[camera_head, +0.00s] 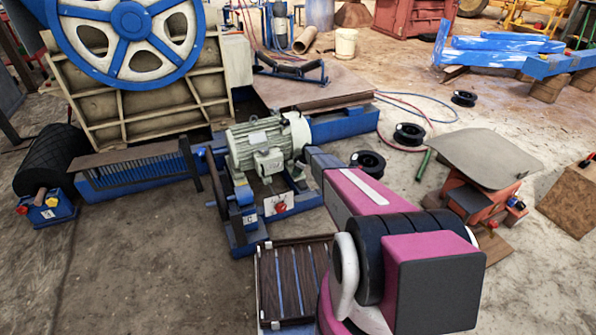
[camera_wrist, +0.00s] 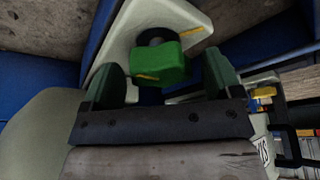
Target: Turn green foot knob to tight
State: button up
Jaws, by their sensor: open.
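In the wrist view, the green foot knob (camera_wrist: 160,64) sits on a dark round stem on a pale plate (camera_wrist: 150,14). A yellow mark shows on the knob's lower left edge. Another yellow mark is on the plate at the knob's upper right; the two marks do not line up. My gripper (camera_wrist: 161,70) is open, with one dark green finger on each side of the knob. Gaps show between the knob and both fingers. In the head view, my arm stretches toward the pale green motor (camera_head: 268,143); my gripper and the green knob are hidden there.
A red knob (camera_head: 279,207) is on a white plate below the motor. The big blue flywheel (camera_head: 131,21) of the crusher is behind, upper left. A slatted frame (camera_head: 291,283) lies beside my arm. Blue beams flank the knob's plate in the wrist view. Bare floor is at lower left.

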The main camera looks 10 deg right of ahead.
jog(key=c, duration=0.9)
jog(key=shift+m, duration=0.3)
jog(key=m+t+h, duration=0.1)
jog(key=m, duration=0.3)
jog(key=shift+s+m, duration=0.1)
jog(key=shift+m, duration=0.2)
jog(key=m+t+h, duration=0.1)
jog(key=m+h, duration=0.1)
jog(key=m, duration=0.3)
jog(key=shift+a, duration=0.1)
jog(key=m+h, duration=0.2)
jog(key=m, duration=0.3)
jog(key=shift+m, duration=0.4)
jog(key=m+g+h, duration=0.1)
jog(key=m+h, duration=0.1)
jog(key=m, duration=0.2)
jog(key=shift+m, duration=0.4)
